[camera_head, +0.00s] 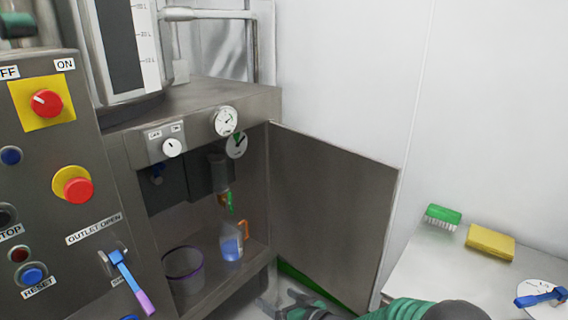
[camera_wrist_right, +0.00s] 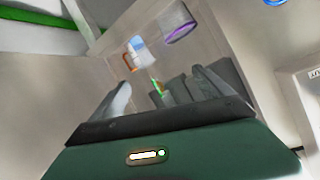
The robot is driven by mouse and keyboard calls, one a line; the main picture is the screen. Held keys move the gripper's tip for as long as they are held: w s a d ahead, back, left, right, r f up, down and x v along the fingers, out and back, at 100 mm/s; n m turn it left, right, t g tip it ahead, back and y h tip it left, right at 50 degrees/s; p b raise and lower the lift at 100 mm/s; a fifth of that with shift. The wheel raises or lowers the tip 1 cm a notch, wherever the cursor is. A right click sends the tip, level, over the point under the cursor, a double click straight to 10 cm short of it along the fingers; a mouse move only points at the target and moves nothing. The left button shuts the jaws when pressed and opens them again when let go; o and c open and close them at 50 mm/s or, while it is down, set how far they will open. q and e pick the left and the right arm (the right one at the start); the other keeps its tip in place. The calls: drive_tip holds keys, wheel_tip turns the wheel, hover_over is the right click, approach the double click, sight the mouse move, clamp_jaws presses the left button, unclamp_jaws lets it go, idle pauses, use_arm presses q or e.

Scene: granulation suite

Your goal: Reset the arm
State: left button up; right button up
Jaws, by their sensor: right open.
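My right gripper (camera_head: 290,301) is at the bottom of the head view, low in front of the open cabinet door, with its green arm coming in from the lower right. In the right wrist view its two grey fingers (camera_wrist_right: 166,88) are spread apart with nothing held between them. Beyond them that view shows the cabinet inside, with a jug with an orange handle (camera_wrist_right: 136,50) and a purple-rimmed container (camera_wrist_right: 178,24). The gripper is apart from both.
The steel cabinet door (camera_head: 335,215) stands open beside my right gripper. Inside stand the jug (camera_head: 231,246) and purple-rimmed container (camera_head: 184,272). A control panel (camera_head: 60,150) is at left. A white table (camera_head: 420,262) at right holds a green brush (camera_head: 442,215), a yellow sponge (camera_head: 490,242) and a blue-handled tool (camera_head: 541,298).

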drive_tip(key=s+d+m+g+h, duration=0.25)
drive_tip(key=s+d+h, duration=0.55)
drive_tip(key=s+d, duration=0.5)
drive_tip(key=s+d+m+g+h, duration=0.15)
drive_tip(key=s+d+g, duration=0.5)
drive_tip(key=s, duration=0.85)
wheel_tip(320, 180, up, 20)
drive_tip(key=s+d+t+p, duration=0.1)
drive_tip(key=p, duration=1.9)
drive_tip(key=shift+d+m, duration=0.2)
drive_tip(key=shift+m, duration=0.1)
drive_tip(key=shift+s, duration=0.1)
